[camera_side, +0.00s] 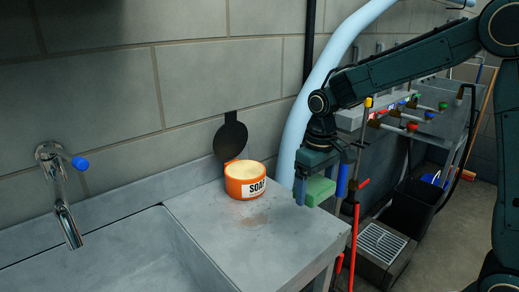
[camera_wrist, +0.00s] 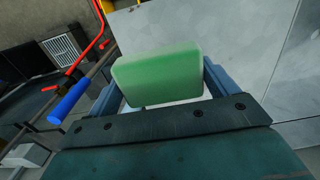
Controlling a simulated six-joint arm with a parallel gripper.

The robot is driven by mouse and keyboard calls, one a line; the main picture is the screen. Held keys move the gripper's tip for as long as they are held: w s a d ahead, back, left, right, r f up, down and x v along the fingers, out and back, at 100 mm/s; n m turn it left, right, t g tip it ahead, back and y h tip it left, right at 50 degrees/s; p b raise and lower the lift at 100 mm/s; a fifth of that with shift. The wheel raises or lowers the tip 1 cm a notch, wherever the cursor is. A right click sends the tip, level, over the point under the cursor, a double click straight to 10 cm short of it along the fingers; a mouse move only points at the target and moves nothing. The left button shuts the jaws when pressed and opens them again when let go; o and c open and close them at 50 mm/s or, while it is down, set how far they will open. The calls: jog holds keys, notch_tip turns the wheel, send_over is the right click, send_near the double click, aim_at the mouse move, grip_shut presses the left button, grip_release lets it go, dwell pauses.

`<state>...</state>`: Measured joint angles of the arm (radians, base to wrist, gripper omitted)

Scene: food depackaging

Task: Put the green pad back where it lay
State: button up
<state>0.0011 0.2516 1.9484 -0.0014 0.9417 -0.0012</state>
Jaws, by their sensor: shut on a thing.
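The green pad (camera_side: 319,190) is a block held between the two fingers of my gripper (camera_side: 318,187). In the side view it is above or just past the right end of the grey counter; its exact height over the surface is hard to tell. In the wrist view the green pad (camera_wrist: 157,76) sits tilted across the blue fingers of my gripper (camera_wrist: 160,88), which are shut on it. The grey counter (camera_side: 265,235) also shows below the pad in the wrist view (camera_wrist: 205,30).
A sink (camera_side: 120,265) with a tap (camera_side: 62,190) is further left. A blue-handled rod (camera_wrist: 70,103) and red pipe (camera_wrist: 97,40) stand close beside my gripper. The counter's front middle is clear.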

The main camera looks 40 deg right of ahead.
send_over(310, 226)
notch_tip(310, 226, down, 5)
jog(key=shift+f, duration=2.1)
jog(key=shift+f, duration=0.15)
jog(key=o, duration=0.8)
notch_tip(310, 226, up, 11)
jog(key=shift+r, duration=0.65)
